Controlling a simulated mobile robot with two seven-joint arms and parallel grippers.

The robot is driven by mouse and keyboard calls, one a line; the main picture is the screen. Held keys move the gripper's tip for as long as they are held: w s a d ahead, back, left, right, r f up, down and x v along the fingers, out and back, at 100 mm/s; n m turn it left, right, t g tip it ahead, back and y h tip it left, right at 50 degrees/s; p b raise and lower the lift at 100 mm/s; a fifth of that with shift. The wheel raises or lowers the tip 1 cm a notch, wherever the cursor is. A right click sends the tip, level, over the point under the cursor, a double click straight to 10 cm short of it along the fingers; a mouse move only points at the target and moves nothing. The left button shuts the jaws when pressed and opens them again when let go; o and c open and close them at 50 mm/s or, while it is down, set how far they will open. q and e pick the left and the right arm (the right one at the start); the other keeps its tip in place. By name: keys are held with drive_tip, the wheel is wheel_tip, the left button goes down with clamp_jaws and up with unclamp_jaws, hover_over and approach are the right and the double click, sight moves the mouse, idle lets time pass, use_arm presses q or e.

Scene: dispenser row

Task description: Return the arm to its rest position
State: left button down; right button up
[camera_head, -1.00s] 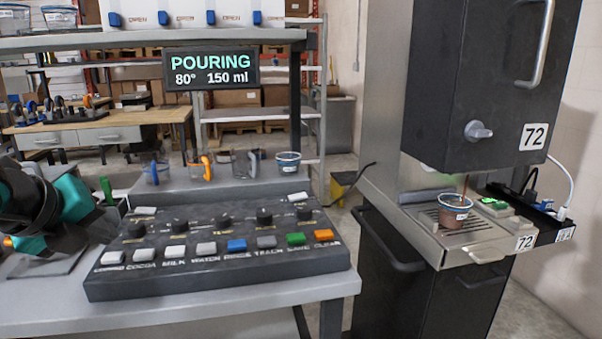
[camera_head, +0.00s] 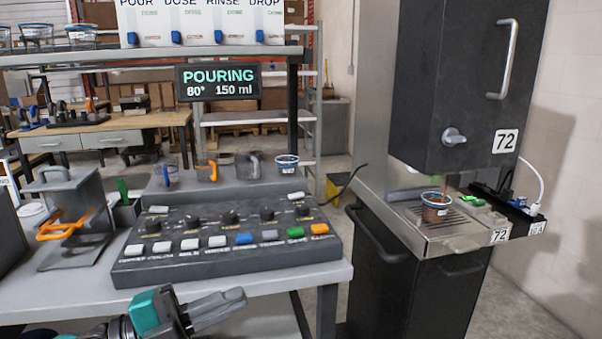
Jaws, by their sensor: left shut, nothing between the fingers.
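My left gripper (camera_head: 222,307) shows at the bottom of the head view, in front of the table's front edge and below the control panel. Its grey fingers are together and hold nothing. The black control panel (camera_head: 228,243) with its row of coloured buttons and its knobs lies on the grey table (camera_head: 200,300). A brown-filled cup (camera_head: 435,207) stands on the drip tray of the dispenser (camera_head: 467,90) marked 72, with a thin brown stream above it. The display (camera_head: 218,80) reads POURING, 80°, 150 ml. My right gripper is out of view.
A grey stand with an orange handle (camera_head: 64,226) is at the table's left. Several cups and mugs, including a clear cup (camera_head: 287,164), line the ledge behind the panel. A dark cart (camera_head: 408,270) stands right of the table, with a floor gap between.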

use_arm(q)
drive_tip(key=a+f+n+t+y+p, duration=0.2)
drive_tip(key=a+f+n+t+y, duration=0.4)
drive_tip(key=f+n+t+y, duration=0.7)
drive_tip(key=s+a+f+n+g+y, duration=0.1)
drive_tip(key=s+f+n+g+y, duration=0.1)
drive_tip(key=s+f+n+g, duration=0.8)
wheel_tip(320, 180, down, 5)
drive_tip(key=shift+s+a+f+g, duration=0.2)
drive_tip(key=shift+s+a+g, duration=0.15)
drive_tip(key=shift+s+g, duration=0.25)
drive_tip(key=shift+p, duration=0.3)
